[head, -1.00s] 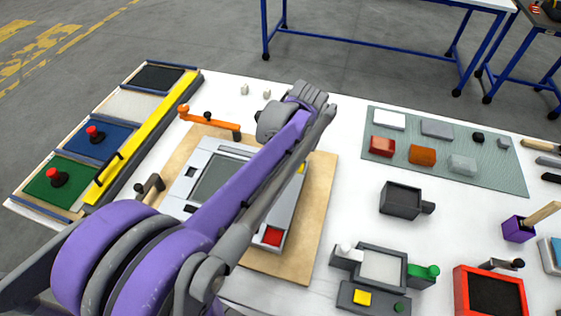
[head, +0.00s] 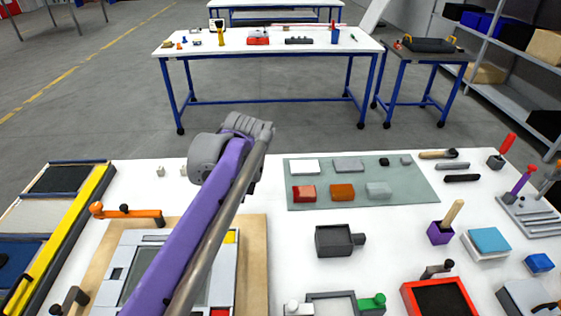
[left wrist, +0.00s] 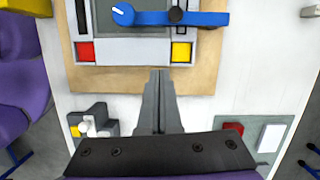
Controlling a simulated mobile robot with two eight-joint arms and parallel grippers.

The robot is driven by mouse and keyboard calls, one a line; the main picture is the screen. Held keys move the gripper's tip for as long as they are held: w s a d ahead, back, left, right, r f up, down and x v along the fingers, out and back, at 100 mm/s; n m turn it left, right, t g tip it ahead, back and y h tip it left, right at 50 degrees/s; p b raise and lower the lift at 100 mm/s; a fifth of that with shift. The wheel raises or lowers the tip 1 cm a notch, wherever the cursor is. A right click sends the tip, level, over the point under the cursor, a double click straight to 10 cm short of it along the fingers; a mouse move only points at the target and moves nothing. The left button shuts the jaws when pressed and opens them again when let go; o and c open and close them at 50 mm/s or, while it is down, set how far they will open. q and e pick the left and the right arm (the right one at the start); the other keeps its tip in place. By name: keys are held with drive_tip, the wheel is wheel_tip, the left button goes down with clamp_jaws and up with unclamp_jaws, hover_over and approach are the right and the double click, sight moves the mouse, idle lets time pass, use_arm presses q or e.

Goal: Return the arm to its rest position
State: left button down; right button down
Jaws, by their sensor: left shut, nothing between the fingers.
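My left arm, purple and grey, reaches up across the grey panel (head: 130,262) in the head view. Its grey wrist end is above the table's far part, and the fingers are hidden there. In the left wrist view my left gripper (left wrist: 160,100) is shut and empty. Its tips point at the near edge of the panel (left wrist: 135,50), apart from the blue lever (left wrist: 190,18). A red square (left wrist: 86,51) and a yellow square (left wrist: 181,52) flank the tips on the panel. My right gripper is not in view.
The panel lies on a tan board (head: 255,270). An orange handle (head: 130,213) is behind it. A grey-green mat (head: 330,180) with several blocks and a dark box (head: 335,240) are to the right. A yellow bar (head: 60,240) runs along the left. Beyond stands another table (head: 300,75).

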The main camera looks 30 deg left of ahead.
use_arm(q)
drive_tip(key=s+d+f+n+t, duration=0.2)
drive_tip(key=s+d+f+n, duration=0.1)
drive_tip(key=d+f, duration=0.1)
drive_tip(key=s+d+f+n+t+h, duration=0.1)
drive_tip(key=s+d+f+n+t, duration=0.1)
drive_tip(key=s+d+f+n, duration=0.1)
drive_tip(key=s+d+f+n+t+h, duration=0.1)
drive_tip(key=s+d+f+n+t, duration=0.2)
drive_tip(key=d+f+n, duration=0.2)
drive_tip(key=shift+s+d+f+p, duration=0.15)
drive_tip(key=shift+d+f+p, duration=0.25)
drive_tip(key=shift+d+f, duration=0.4)
drive_tip(key=shift+d+r, duration=0.1)
drive_tip(key=shift+r, duration=0.1)
